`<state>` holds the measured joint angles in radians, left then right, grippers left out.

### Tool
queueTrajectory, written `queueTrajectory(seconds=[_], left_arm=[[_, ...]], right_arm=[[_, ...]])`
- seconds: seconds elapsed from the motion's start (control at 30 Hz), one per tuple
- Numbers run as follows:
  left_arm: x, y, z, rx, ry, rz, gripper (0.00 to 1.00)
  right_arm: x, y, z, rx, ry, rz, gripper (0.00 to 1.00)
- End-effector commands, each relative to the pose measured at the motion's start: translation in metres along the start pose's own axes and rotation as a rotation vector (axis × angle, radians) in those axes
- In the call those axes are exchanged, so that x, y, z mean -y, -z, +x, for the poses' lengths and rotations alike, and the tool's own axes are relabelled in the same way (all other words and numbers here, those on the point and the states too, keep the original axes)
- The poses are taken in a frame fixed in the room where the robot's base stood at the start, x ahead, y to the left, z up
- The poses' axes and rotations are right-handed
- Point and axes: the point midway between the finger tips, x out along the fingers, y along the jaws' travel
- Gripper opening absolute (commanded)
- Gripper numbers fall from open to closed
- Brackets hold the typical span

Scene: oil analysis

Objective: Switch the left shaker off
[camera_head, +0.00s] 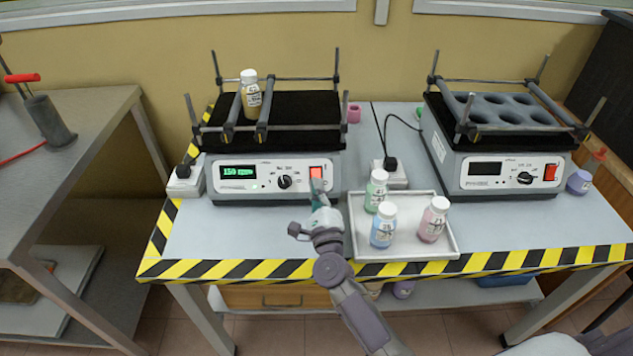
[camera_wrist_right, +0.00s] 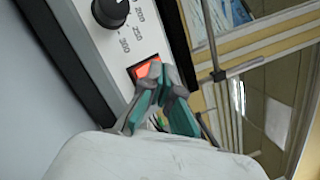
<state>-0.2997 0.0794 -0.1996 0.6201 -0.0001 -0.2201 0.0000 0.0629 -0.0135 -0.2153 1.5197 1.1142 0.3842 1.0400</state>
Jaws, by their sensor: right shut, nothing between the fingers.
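The left shaker (camera_head: 262,180) stands on the table with its display lit green, reading about 150 rpm. Its red switch (camera_head: 316,173) is at the right end of the front panel, and it glows orange-red in the right wrist view (camera_wrist_right: 147,70). A bottle with a white cap (camera_head: 250,92) stands between the bars on its black platform. My right gripper (camera_head: 318,188) is shut and empty, with its fingertips at the switch. In the right wrist view the gripper (camera_wrist_right: 160,78) partly covers the switch; whether it touches cannot be told. My left gripper is not in view.
A white tray (camera_head: 365,245) with three capped bottles sits just right of my right arm. The right shaker (camera_head: 500,172) has a dark display. A power socket (camera_head: 390,176) with a cable lies between the shakers. Striped tape marks the table edge.

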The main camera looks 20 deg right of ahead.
Motion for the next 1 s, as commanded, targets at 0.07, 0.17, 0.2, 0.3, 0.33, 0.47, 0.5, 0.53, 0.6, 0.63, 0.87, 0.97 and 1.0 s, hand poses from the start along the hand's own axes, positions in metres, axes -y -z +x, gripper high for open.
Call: queueTrajectory(seconds=[0.07,0.17,0.2,0.3,0.33,0.47,0.5,0.53,0.6,0.63,0.87,0.97,1.0], left_arm=[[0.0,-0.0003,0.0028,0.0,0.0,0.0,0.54],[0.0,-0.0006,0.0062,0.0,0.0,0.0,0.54],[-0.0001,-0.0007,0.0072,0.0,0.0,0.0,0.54],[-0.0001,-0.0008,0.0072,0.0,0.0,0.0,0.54],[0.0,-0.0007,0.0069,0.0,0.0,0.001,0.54],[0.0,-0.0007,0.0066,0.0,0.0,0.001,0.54],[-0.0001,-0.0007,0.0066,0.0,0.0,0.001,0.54],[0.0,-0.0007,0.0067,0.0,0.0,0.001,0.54],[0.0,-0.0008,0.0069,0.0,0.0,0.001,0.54],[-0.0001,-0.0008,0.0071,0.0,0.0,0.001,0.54],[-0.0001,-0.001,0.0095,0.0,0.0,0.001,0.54],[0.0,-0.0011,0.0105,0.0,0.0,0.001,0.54],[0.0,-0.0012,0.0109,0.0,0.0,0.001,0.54]], right_arm=[[-0.0018,0.0015,0.0014,0.0,0.0,0.0,0.0],[-0.0041,0.0036,0.0038,0.0,0.0,0.0,0.0],[-0.0047,0.0042,0.0047,0.0,0.0,0.0,0.0],[-0.0044,0.0043,0.0057,0.0,0.0,0.0,0.0],[-0.0042,0.0042,0.0058,0.0,0.0,0.0,0.0],[-0.004,0.004,0.0058,0.0,0.0,0.0,0.0],[-0.004,0.004,0.0057,0.0,0.0,0.0,0.0],[-0.004,0.004,0.0058,0.0,0.0,0.0,0.0],[-0.0041,0.0042,0.0059,0.0,0.0,0.0,0.0],[-0.0042,0.0043,0.006,0.0,0.0,0.0,0.0],[-0.0056,0.0057,0.0077,0.0,0.0,0.0,0.0],[-0.0061,0.0063,0.0086,0.0,0.001,0.0,0.0],[-0.0064,0.0065,0.009,0.0,0.001,0.0,0.0]])
